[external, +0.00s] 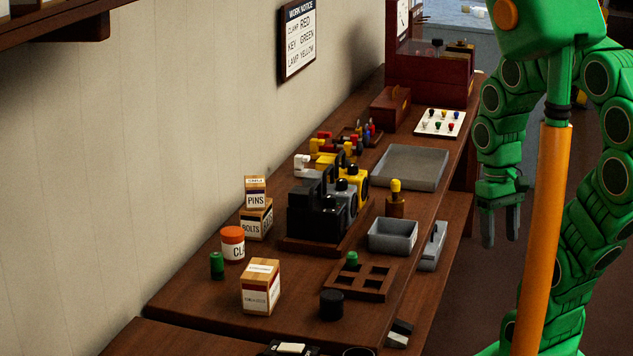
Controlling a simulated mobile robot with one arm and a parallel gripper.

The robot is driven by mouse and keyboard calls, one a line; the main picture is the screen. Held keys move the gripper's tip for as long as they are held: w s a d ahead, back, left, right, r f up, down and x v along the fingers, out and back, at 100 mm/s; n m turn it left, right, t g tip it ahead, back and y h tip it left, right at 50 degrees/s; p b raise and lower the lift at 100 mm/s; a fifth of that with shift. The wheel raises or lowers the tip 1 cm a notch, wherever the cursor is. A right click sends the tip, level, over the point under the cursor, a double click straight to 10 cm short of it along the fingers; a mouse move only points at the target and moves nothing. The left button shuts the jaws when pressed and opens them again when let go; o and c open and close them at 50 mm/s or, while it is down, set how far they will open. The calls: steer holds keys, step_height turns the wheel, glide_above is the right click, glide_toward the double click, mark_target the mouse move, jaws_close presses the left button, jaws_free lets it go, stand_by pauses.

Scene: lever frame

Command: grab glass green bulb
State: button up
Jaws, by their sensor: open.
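A small green rounded piece (352,259) sits at the back of a wooden compartment tray (376,292) on the bench. A dark green cylinder (217,265) stands farther left, near the wall. A white board (441,123) holds several small coloured bulb-like pieces, green among them. I cannot tell from this view which green piece is glass. My gripper (500,231) hangs at the right, fingers down, past the bench's right edge. It is open with nothing between its fingers, well apart from all the green pieces.
On the bench are a box (261,287), an orange-lidded jar (232,243), a black cylinder (332,305), black and yellow devices (326,208), a grey bin (393,235) and a large grey tray (410,166). A yellow-topped piece (396,198) stands upright behind the bin.

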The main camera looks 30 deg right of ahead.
steer(key=w+a+f+m+y, duration=0.4)
steer(key=w+a+y, duration=0.2)
steer(key=w+a, duration=0.45)
steer(key=m+t+y, duration=0.4)
steer(key=m+y, duration=0.3)
steer(key=m, duration=0.4)
glide_above(351, 255)
steer(key=s+a, duration=0.1)
steer(key=s, duration=0.9)
step_height(351, 255, down, 4)
steer(key=f, duration=0.1)
steer(key=w+d+f+m+t, duration=0.1)
steer(key=w+d+f+m, duration=0.1)
steer(key=w+d+f+m+t, duration=0.2)
steer(key=w+f+m, duration=0.1)
steer(key=w+d+f+m+t+h, duration=0.1)
steer(key=w+f+m, duration=0.1)
steer(key=m, duration=0.1)
steer(key=shift+w+d+f, duration=0.15)
steer(key=shift+w+d, duration=0.1)
steer(key=shift+d, duration=0.15)
steer(key=shift+w+d+f+m+t, duration=0.2)
steer(key=shift+d+f+m+t, duration=0.1)
steer(key=shift+f+m, duration=0.15)
steer(key=shift+x, duration=3.9)
steer(key=shift+w+r, duration=0.1)
steer(key=shift+r, duration=0.05)
